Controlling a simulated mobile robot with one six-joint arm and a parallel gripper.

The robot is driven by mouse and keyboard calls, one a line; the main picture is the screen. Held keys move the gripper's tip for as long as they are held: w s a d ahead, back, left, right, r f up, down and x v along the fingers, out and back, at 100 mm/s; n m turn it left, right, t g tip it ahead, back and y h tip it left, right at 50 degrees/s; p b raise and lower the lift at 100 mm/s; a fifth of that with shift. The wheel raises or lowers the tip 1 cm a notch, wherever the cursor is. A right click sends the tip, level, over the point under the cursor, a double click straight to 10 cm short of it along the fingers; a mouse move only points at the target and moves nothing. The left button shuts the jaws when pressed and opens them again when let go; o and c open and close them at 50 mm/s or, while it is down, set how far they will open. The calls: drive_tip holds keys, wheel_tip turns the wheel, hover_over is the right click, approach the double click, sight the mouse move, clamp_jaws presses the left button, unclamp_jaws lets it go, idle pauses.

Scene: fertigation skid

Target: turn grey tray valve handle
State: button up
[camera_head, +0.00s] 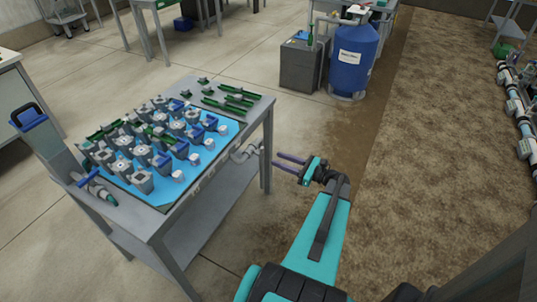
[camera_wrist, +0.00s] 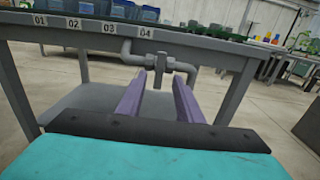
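A grey valve on a bent grey pipe (camera_wrist: 185,67) hangs below the table's front edge, right of label 04. It also shows at the table's side in the head view (camera_head: 246,152). A small upright grey piece (camera_wrist: 161,63) at the valve's middle looks like its handle; its exact shape is hard to tell. My gripper (camera_head: 277,160) is open, with its two purple fingers pointing at the valve. In the wrist view the fingers of my gripper (camera_wrist: 159,80) appear on either side of the upright piece. I see no contact, and the remaining gap is unclear.
The grey table (camera_head: 262,100) carries a blue mat (camera_head: 150,196) with several grey and blue fittings, plus green strips. A lower shelf (camera_head: 215,205) lies beneath. A blue tank (camera_head: 352,62) stands at the back. Open floor lies right of the table.

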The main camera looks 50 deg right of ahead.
sight(263, 154)
drive_tip(key=shift+p+x, duration=0.45)
drive_tip(key=shift+x, duration=2.8)
clamp_jaws()
drive_tip(key=shift+d, duration=0.1)
